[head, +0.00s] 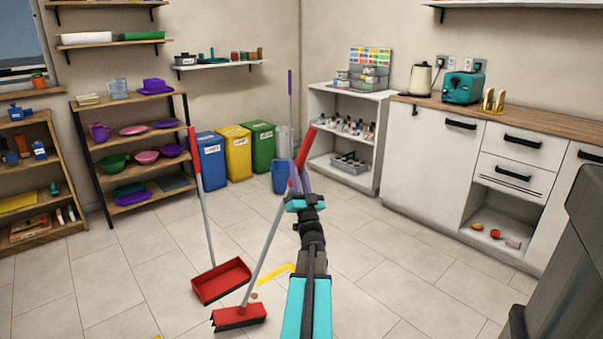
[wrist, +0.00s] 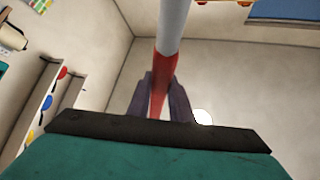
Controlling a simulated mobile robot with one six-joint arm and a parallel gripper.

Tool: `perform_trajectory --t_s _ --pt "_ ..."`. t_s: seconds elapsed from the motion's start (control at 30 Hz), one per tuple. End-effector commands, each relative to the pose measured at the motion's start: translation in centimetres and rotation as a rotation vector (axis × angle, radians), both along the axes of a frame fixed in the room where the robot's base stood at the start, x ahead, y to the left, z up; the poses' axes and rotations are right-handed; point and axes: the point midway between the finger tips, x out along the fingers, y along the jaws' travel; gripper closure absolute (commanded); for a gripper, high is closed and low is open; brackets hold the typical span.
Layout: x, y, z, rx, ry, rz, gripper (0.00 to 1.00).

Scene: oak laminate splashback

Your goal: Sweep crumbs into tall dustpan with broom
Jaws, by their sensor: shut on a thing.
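The broom has a grey pole (head: 266,250), a red grip and a red head (head: 239,316) with dark bristles at the floor. My gripper (head: 298,190) is shut on the red part of the broom's handle, and the pole slants down to the left. In the wrist view, the red grip (wrist: 163,75) runs between the two fingers of my gripper (wrist: 162,95). The tall dustpan (head: 222,281) is a red tray on the floor with an upright grey handle, just behind and left of the broom head. A small brown crumb (head: 254,296) lies right of the dustpan, beside the broom pole.
Yellow tape (head: 278,274) marks the floor near the crumb. Blue (head: 211,160), yellow (head: 235,152) and green (head: 261,145) bins stand at the back wall near a blue bucket (head: 281,178). White cabinets (head: 430,155) line the right. The left floor is clear.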

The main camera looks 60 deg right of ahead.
Motion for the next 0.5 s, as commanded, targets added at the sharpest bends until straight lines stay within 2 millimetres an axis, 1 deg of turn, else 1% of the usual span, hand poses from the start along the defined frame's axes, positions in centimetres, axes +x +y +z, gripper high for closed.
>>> perform_trajectory --t_s 0.03,0.5 --pt "0.8 -0.6 -0.6 0.013 0.005 0.003 1.0" --pt "4.8 -3.4 -0.8 0.013 0.009 0.005 1.0"
